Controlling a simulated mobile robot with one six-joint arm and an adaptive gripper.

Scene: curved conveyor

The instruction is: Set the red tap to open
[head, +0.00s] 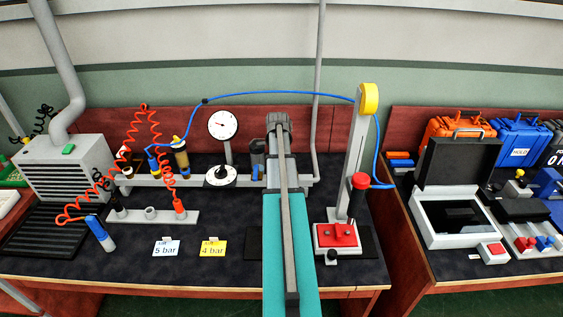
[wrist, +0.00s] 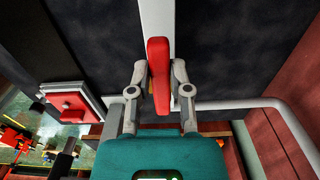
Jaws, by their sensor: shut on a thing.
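The red tap (wrist: 158,75) shows in the wrist view as a long red handle, close up. It lies almost in line with a white bar (wrist: 156,14), tilted only slightly. My gripper (wrist: 160,68) is shut on the handle, with one grey finger on each side of it. In the head view my arm covers this spot, so the tap and fingertips are hidden there.
A light pipe (head: 318,100) rises behind my arm. On the left are a gauge (head: 222,125), a coiled red hose (head: 145,108) and a grey unit (head: 68,165). A post with a yellow top (head: 369,98) and a red block (head: 338,235) stand right.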

